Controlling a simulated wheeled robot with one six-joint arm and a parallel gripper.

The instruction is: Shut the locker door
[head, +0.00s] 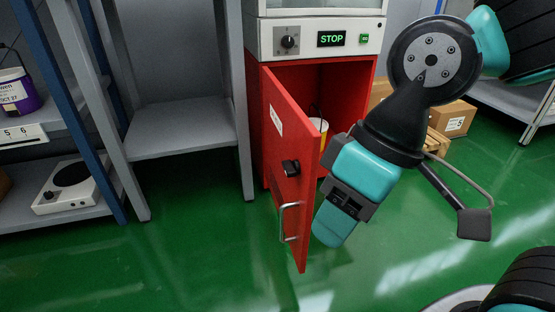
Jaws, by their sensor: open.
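The red locker door (283,195) stands open, hinged at the left of the red locker (345,85) and swung out toward me. It has a white label, a black latch (291,167) and a silver bar handle (287,222) on its outer face. My gripper (335,222), teal and dark, is just right of the door's free edge, on its inner side. It looks close to the door, but I cannot tell whether they touch. Its fingertips are not clearly visible, and nothing shows held. A white and yellow container (318,130) stands inside the locker, partly hidden by the door and my arm.
A machine panel (320,38) with a dial and a lit STOP display sits above the locker. Grey shelving (180,130) stands to the left, with a hot plate (73,188). Cardboard boxes (450,118) lie right behind my arm. The green floor before the door is clear.

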